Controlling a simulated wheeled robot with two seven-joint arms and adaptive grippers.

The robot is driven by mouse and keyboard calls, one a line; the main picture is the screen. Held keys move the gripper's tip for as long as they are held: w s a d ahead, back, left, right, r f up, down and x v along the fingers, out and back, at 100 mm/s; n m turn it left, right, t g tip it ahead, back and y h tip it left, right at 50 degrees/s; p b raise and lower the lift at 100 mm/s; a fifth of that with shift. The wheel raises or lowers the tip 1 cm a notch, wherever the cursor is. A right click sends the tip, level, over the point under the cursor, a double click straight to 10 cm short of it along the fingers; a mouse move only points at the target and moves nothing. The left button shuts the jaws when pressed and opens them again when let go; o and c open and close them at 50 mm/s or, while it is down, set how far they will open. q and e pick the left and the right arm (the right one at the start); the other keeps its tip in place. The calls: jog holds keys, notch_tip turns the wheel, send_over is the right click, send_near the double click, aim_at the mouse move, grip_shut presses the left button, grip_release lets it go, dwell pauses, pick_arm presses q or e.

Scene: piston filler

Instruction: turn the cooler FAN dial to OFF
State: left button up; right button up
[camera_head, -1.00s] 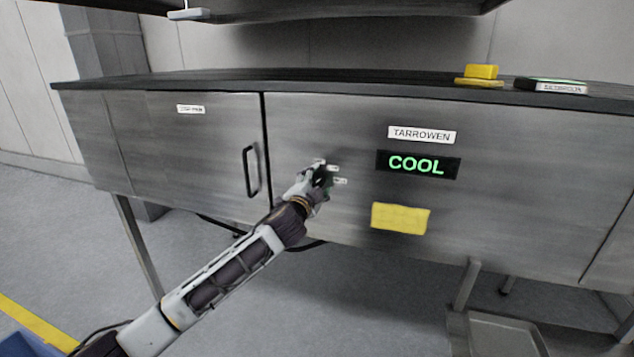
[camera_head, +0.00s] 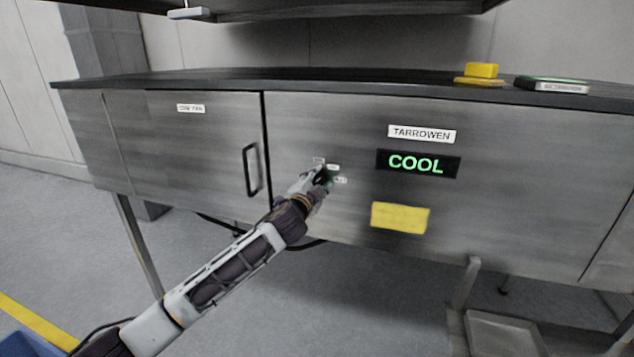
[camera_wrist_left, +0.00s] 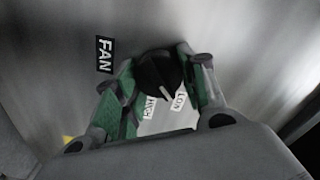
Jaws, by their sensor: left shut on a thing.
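The FAN dial (camera_wrist_left: 158,72) is a round black knob with a pale pointer line on the steel cabinet front. In the left wrist view its pointer is directed down, between the white LOW label (camera_wrist_left: 180,101) and HIGH label (camera_wrist_left: 150,108). The black FAN label (camera_wrist_left: 105,54) is to its left. No OFF label can be read. My left gripper (camera_head: 323,177) is at the dial, and its green-padded fingers (camera_wrist_left: 158,68) are shut on the dial from both sides. In the head view the gripper largely covers the dial. My right gripper is not in view.
A yellow block (camera_head: 481,71) sits on the dark counter (camera_head: 300,80).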

pick_arm(q)
jog(key=shift+f+n, duration=0.1)
jog(key=shift+n, duration=0.4)
jog(key=n, duration=0.3)
jog(key=shift+b, duration=0.4)
jog(key=shift+a+n, duration=0.1)
jog(key=shift+n, duration=2.4)
jog(key=o, duration=1)
jog(key=shift+o, duration=0.2)
jog(key=shift+s+a, duration=0.1)
jog(key=shift+s, duration=0.1)
